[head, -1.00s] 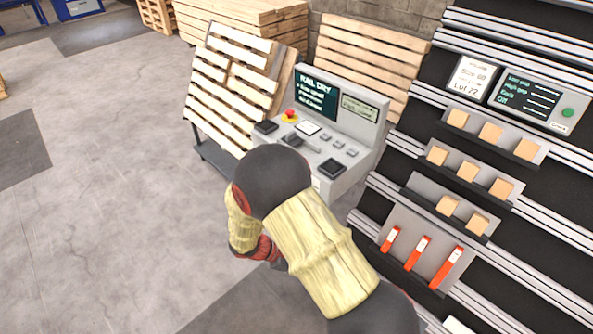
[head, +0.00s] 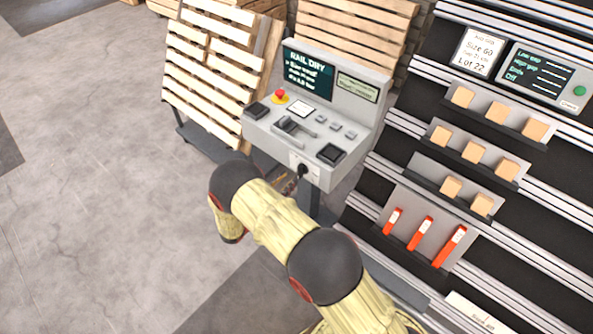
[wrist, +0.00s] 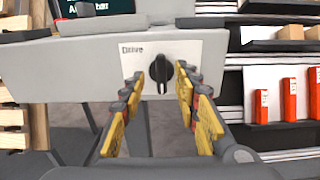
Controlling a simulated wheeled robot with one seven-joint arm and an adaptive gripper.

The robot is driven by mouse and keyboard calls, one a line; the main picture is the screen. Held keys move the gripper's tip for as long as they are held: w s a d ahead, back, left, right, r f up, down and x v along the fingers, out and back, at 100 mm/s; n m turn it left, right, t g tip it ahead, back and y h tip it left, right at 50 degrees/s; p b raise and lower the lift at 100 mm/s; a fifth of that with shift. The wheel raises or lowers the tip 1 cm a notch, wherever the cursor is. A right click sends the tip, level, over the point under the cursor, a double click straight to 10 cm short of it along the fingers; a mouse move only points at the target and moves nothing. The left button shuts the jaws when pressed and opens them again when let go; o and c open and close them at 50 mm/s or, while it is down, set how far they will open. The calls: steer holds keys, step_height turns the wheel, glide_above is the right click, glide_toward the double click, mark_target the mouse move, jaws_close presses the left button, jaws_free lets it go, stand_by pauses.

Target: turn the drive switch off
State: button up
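The drive switch (wrist: 160,72) is a black rotary knob on a white plate marked "Drive", on the front face of the grey console. Its grip bar stands about upright in the wrist view. It also shows in the head view (head: 302,171) as a small dark knob low on the console front. My gripper (wrist: 159,80) is open in the wrist view, with one yellow-padded finger on each side of the knob. The fingertips point at the plate; I cannot tell whether they touch the knob. In the head view my arm hides most of the gripper.
The console (head: 340,135) carries a red emergency button (head: 280,96), a lever, black buttons and a screen. Wooden pallets (head: 215,75) lean behind it. A rack with wooden blocks and orange-red pieces (head: 420,235) stands close on the right. The floor at left is clear.

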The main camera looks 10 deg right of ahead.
mark_target(298, 170)
steer(key=shift+b+x, duration=0.4)
steer(key=shift+x, duration=2.75)
steer(key=shift+c, duration=1)
steer(key=shift+s, duration=0.1)
jaws_close()
